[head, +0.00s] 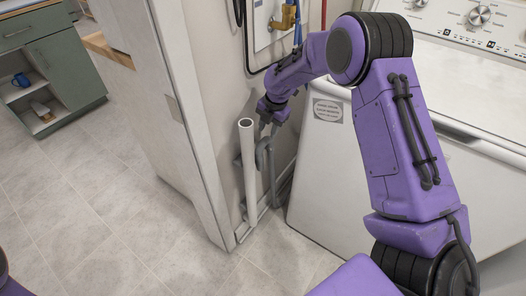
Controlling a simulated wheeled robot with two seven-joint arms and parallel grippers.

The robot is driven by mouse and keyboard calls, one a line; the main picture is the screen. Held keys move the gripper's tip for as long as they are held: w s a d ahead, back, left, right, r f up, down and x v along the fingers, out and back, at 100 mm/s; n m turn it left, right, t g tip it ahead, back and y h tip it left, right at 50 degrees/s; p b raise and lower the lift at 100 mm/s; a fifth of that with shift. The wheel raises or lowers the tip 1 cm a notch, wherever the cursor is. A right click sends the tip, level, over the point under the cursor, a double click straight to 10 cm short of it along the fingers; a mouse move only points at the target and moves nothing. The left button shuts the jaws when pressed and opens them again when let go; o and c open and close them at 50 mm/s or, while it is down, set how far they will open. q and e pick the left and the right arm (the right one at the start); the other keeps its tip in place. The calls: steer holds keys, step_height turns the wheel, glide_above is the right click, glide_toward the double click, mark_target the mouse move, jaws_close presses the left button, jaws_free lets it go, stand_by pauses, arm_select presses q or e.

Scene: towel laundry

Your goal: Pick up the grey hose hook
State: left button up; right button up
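The grey hose hook (262,154) is a curved grey piece beside the top of the white standpipe (246,165), in the narrow gap left of the washer. My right gripper (266,128) points down right at the hook's upper end. Its fingers are small and dark here, so I cannot tell whether they touch the hook or are shut on it. Below the hook, grey hose runs down toward the floor and partly blends with it. My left gripper is out of view.
The white washer (330,190) stands close on the right, with a control panel on top. A white wall end (185,110) bounds the gap on the left. A brass valve (286,17) is above. The tiled floor (120,215) at left is clear.

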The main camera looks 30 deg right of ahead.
mark_target(265, 139)
steer(key=f, duration=0.2)
steer(key=w+f, duration=0.1)
steer(key=f, duration=0.2)
steer(key=shift+w+a+f, duration=0.1)
steer(key=shift+a+f, duration=0.1)
jaws_close()
steer(key=shift+r, duration=0.1)
